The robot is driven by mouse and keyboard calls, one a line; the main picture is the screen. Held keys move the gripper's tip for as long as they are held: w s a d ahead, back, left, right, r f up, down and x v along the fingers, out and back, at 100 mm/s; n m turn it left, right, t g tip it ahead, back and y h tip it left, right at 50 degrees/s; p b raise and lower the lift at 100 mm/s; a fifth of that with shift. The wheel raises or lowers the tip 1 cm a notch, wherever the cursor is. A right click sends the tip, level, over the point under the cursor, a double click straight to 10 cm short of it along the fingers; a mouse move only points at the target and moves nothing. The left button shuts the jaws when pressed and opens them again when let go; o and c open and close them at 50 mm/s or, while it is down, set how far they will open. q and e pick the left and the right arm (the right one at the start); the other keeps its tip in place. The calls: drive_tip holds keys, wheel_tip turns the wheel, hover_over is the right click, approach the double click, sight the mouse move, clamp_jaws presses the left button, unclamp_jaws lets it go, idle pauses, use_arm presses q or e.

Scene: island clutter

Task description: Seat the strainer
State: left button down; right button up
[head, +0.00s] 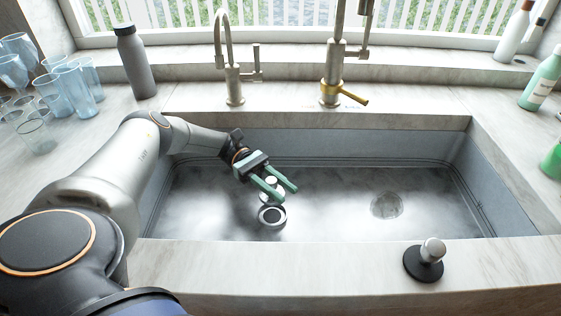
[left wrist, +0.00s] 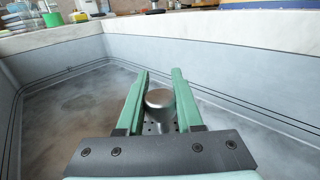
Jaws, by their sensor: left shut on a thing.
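The strainer has a silver knob and a perforated metal base. My left gripper (head: 281,191) is over the left part of the sink, shut on the strainer (head: 270,182). In the left wrist view the strainer's knob (left wrist: 160,98) sits upright between the green fingers, with small holes visible in the base below. A dark-ringed round drain opening (head: 272,215) shows in the sink floor just in front of the strainer in the head view. The height of the strainer above the floor is hard to tell. My right gripper is not in view.
The sink (head: 330,178) has another round drain (head: 387,205) on the right. A black stopper with a silver knob (head: 430,260) stands on the front counter. Two faucets (head: 232,85) (head: 333,75) rise behind. Glasses (head: 68,90) and a grey bottle (head: 136,62) stand at left.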

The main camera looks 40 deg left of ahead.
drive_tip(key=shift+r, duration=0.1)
use_arm(q)
drive_tip(key=shift+f, duration=0.2)
drive_tip(key=shift+f+b, duration=0.9)
wheel_tip(320, 180, down, 2)
drive_tip(key=shift+f+b, duration=0.25)
drive_tip(key=shift+b, duration=0.9)
drive_tip(key=shift+f+b, duration=0.45)
drive_tip(key=shift+f, duration=0.15)
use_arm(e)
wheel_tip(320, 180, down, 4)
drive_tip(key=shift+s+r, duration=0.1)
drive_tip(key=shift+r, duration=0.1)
